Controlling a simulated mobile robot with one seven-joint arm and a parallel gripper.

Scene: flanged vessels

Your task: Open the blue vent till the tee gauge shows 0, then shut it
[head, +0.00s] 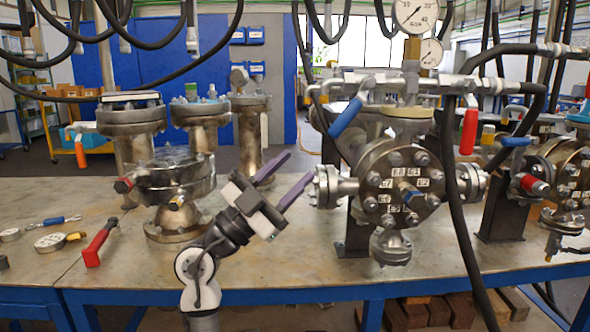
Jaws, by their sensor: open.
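A blue lever handle (345,117) slants down to the left from the pipework on top of the middle flanged vessel (397,188). A round white gauge (417,14) stands above the tee on that vessel, its top cut off by the picture edge; its needle is too small to read surely. A second gauge (431,53) shows partly behind it. My gripper (298,168) is open and empty, with its purple fingers pointing up and right. It is in front of the vessel's left side port, below and left of the blue handle, apart from it.
A red lever (469,130) hangs right of the tee. Black hoses cross overhead and run down in front of the vessel's right side. Another vessel (565,175) with a blue handle (515,142) stands at right. A red-handled tool (99,242) and loose gauges lie on the left tabletop.

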